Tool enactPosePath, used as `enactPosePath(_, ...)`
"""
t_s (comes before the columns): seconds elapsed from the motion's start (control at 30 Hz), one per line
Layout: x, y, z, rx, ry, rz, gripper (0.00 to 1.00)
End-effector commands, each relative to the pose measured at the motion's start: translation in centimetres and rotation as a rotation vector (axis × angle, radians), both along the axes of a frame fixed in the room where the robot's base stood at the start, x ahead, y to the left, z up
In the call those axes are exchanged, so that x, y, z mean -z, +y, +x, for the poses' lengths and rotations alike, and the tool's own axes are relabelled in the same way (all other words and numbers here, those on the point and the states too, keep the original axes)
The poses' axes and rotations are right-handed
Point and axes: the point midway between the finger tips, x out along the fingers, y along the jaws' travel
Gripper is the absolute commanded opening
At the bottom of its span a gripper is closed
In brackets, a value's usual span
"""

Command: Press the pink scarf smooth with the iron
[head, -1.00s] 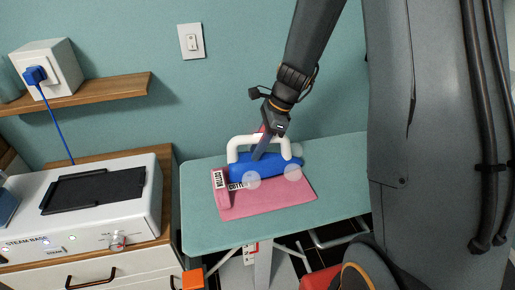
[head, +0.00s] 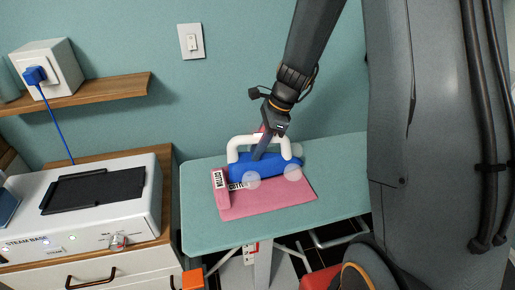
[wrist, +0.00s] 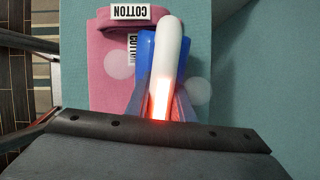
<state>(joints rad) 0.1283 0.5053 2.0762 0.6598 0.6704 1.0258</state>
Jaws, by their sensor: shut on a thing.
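The pink scarf (head: 275,201) lies on the teal ironing board (head: 335,160). Its left end is folded or rolled up and bears a white COTTON label; a second label lies beside it, partly covered. The blue iron (head: 265,167) with a white handle (head: 233,149) rests on the scarf, or just over it; I cannot tell if it touches. My gripper (head: 262,147) is shut on the white handle. In the wrist view the handle (wrist: 170,45) runs between my gripper's fingers (wrist: 160,105), with a red glow there. The scarf (wrist: 105,75) shows at left, its raised end at the top.
A white steam base (head: 140,195) with a dark plate (head: 95,190) stands on a wooden-topped cabinet at left. A blue cord (head: 55,125) runs from a wall box (head: 50,68) above a shelf. The board's right side is clear.

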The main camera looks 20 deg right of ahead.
Motion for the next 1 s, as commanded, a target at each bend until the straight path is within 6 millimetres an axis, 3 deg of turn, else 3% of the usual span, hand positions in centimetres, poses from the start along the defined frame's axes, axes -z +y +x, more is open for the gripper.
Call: enactPosePath(1.0,-6.2,0.0,0.0,0.000,-0.002,0.001,0.00)
